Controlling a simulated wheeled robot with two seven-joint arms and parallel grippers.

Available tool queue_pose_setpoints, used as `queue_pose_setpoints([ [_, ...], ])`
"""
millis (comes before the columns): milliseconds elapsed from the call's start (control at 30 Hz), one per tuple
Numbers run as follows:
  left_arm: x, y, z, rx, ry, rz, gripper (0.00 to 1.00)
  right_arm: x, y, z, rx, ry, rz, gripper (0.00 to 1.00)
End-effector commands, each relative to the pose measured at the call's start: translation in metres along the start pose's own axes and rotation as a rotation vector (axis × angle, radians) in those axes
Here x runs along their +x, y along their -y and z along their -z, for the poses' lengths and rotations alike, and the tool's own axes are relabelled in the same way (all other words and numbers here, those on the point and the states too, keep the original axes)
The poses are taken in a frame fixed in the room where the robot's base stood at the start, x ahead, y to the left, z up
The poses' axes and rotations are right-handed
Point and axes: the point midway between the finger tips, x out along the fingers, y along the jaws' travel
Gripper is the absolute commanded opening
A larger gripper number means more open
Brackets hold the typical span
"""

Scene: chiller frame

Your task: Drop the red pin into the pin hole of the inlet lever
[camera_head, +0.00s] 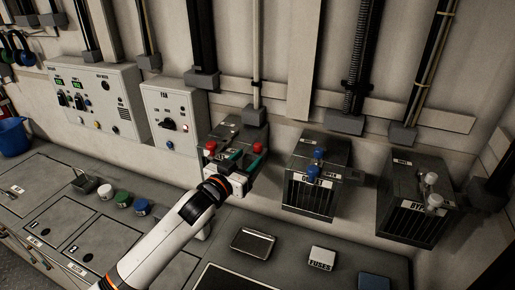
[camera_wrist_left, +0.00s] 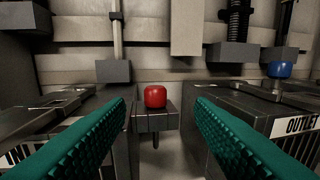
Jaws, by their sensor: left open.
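A red-headed pin (camera_wrist_left: 155,96) stands upright in a small dark bracket (camera_wrist_left: 144,121), its thin shaft showing below. In the head view a red head (camera_head: 237,146), apparently this pin, shows just beyond my left gripper (camera_head: 241,168). My left gripper is open, with its teal ribbed fingers either side of the pin in the wrist view and apart from it. The inlet box (camera_head: 229,133) is behind the gripper, with another red knob (camera_head: 210,147) at its left. The lever's pin hole cannot be made out. My right gripper is not in view.
The outlet box (camera_head: 318,180) with blue knobs stands close on the right, and the bypass box (camera_head: 410,215) farther right. Control panels (camera_head: 95,90) hang at the left. Coloured caps (camera_head: 123,199), a small tray (camera_head: 253,242) and a fuses box (camera_head: 320,259) lie on the bench.

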Motion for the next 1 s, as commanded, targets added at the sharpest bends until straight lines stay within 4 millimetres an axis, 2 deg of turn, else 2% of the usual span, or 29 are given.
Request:
queue_pose_setpoints([
  [133,0.019,-0.005,-0.003,0.000,0.000,-0.001,0.49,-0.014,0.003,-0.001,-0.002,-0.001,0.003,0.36],
  [333,0.040,-0.005,0.000,0.000,0.001,0.001,0.49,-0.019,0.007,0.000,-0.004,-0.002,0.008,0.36],
  [667,0.045,-0.005,0.002,0.001,0.001,0.001,0.49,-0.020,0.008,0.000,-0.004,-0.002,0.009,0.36],
  [767,0.044,-0.005,0.002,0.001,0.001,0.000,0.36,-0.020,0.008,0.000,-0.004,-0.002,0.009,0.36],
  [967,0.044,-0.005,0.002,0.001,0.000,0.000,0.03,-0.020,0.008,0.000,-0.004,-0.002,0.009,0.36],
  [1000,0.044,-0.005,0.002,0.001,0.001,0.001,0.01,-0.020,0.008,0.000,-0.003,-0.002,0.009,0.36],
])
